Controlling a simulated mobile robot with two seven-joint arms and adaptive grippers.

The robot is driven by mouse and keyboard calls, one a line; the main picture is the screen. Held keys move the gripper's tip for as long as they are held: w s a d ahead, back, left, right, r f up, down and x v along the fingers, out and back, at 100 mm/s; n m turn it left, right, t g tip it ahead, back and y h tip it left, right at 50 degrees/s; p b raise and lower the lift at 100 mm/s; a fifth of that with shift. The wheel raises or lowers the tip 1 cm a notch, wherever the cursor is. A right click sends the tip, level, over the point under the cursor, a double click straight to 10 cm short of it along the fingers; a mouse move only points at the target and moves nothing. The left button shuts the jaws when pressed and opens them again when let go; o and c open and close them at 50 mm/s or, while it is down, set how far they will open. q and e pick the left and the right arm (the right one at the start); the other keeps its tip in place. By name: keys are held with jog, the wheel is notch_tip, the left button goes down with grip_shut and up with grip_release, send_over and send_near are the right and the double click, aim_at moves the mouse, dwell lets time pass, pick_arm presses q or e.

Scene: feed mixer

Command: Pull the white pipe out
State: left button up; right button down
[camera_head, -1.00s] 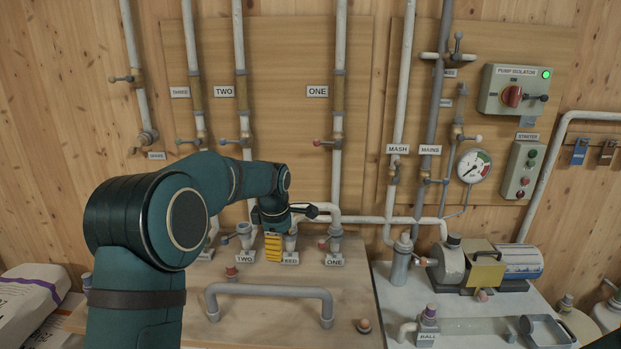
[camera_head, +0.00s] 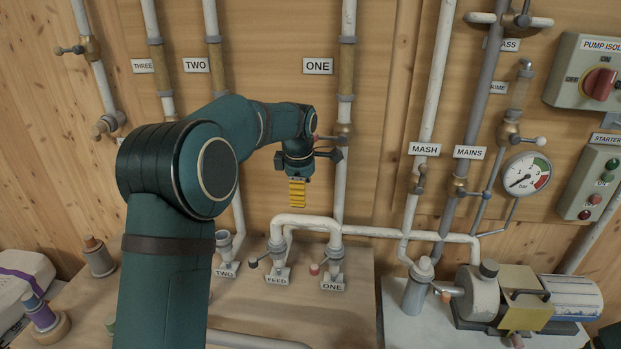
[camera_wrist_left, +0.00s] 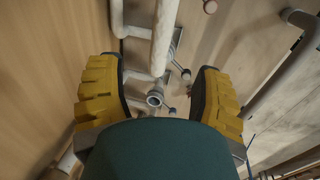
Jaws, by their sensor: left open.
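A white pipe (camera_head: 307,219) bends over between the FEED socket (camera_head: 277,262) and the ONE socket (camera_head: 333,258), with its ends down at both. My left gripper (camera_head: 297,193) hangs above this bend, yellow fingers pointing down, and appears apart from it. In the left wrist view the two yellow fingers (camera_wrist_left: 157,100) are wide apart with nothing held. A white pipe section (camera_wrist_left: 164,40) and an open grey socket (camera_wrist_left: 155,98) show beyond and between the fingers. My right gripper is not in view.
The TWO socket (camera_head: 226,250) stands left of FEED. Vertical pipes with valves line the wall behind. A grey bent pipe shows in the wrist view (camera_wrist_left: 275,85). The pump (camera_head: 478,292) and a grey cylinder (camera_head: 418,285) stand on the right. Bare bench lies in front of the sockets.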

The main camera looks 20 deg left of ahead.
aim_at(303, 224)
pick_arm(q)
jog(key=f, duration=0.4)
jog(key=w+f, duration=0.1)
jog(key=f, duration=0.4)
jog(key=w+f, duration=0.1)
jog(key=f, duration=0.3)
jog(key=shift+w+a+f, duration=0.15)
jog(key=shift+a+f, duration=0.05)
jog(key=shift+a, duration=0.15)
grip_shut()
jog(key=shift+r, duration=0.1)
